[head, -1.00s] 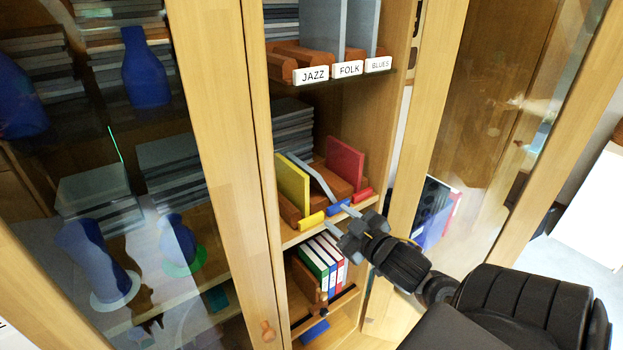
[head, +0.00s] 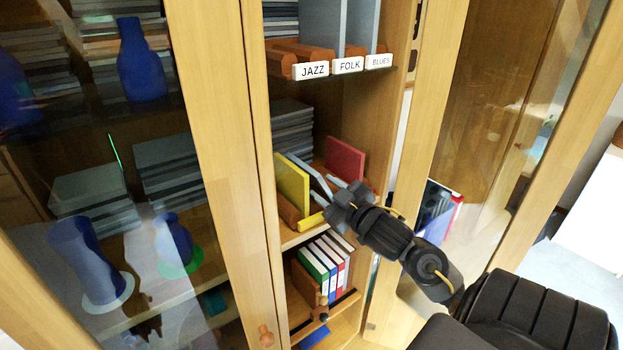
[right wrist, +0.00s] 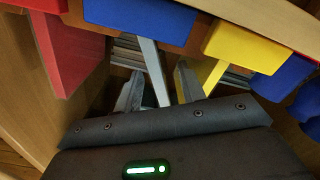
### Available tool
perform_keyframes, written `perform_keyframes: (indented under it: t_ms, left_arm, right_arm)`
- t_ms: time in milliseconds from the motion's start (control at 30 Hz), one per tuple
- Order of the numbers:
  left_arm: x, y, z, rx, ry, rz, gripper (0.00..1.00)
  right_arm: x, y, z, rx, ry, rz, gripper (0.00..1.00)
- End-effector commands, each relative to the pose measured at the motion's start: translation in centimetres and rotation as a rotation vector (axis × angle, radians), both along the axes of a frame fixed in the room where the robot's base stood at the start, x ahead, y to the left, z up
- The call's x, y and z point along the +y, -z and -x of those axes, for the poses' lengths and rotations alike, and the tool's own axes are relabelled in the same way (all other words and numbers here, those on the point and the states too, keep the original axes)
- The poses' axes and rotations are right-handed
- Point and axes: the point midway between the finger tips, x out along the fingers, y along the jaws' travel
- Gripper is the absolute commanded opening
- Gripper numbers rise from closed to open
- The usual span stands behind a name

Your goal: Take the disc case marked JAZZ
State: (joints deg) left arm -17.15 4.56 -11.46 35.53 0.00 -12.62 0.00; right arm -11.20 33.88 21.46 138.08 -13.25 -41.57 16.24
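The white JAZZ label (head: 311,70) is on the upper shelf's front edge, left of the FOLK label (head: 348,65) and BLUES label (head: 379,61). Upright grey cases (head: 322,25) stand behind these labels; their tops are cut off. My right gripper (head: 328,190) is lower, at the shelf below, in front of a leaning pale grey case (head: 305,166) between a yellow case (head: 292,182) and a red case (head: 345,160). In the right wrist view its fingers (right wrist: 160,90) are apart, with the grey case's edge (right wrist: 152,68) between them. My left gripper is out of view.
Coloured tags front the lower slots: a blue tag (right wrist: 140,15) and a yellow tag (right wrist: 247,47) are close to the gripper. Binders (head: 325,262) stand below. Glass doors (head: 120,180) and wooden frames flank the narrow opening.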

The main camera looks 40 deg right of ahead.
Motion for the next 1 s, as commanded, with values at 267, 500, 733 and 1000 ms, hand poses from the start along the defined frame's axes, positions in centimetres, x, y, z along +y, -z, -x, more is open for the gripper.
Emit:
perform_keyframes:
  t_ms: [267, 500, 733, 1000]
  left_arm:
    - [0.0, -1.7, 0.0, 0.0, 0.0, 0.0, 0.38]
    - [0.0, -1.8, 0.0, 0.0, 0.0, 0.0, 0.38]
    - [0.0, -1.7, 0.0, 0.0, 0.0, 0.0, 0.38]
    - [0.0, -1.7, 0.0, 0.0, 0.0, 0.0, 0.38]
  right_arm:
    - [-0.6, -0.4, -3.9, -0.001, 0.002, -0.003, 0.4]
    - [-0.7, -0.1, -4.9, 0.0, 0.0, 0.0, 0.4]
    - [-0.7, -0.1, -4.9, 0.0, 0.0, 0.0, 0.27]
    - [-0.7, -0.1, -4.9, 0.0, 0.0, 0.0, 0.0]
